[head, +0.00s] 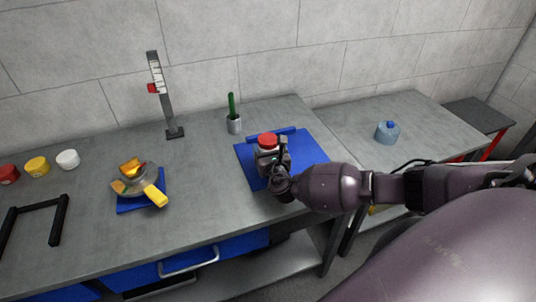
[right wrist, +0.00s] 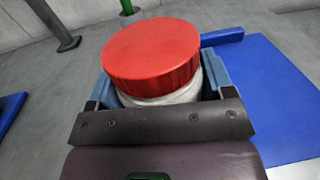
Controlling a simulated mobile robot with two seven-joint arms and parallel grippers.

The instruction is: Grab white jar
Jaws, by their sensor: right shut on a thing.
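A jar with a whitish body and a red screw lid (head: 268,140) is at the blue mat, near the middle of the head view. In the right wrist view its red lid (right wrist: 152,55) fills the upper middle, with a strip of pale body below. My right gripper (head: 271,160) is shut on this jar, one finger on each side below the lid. The jar looks upright; I cannot tell whether its base touches the mat. A small white round container (head: 68,159) stands far left on the workbench. My left gripper is not in view.
The blue mat (head: 308,148) lies on the grey workbench (head: 205,200). A blue-grey bottle (head: 387,133) stands right.

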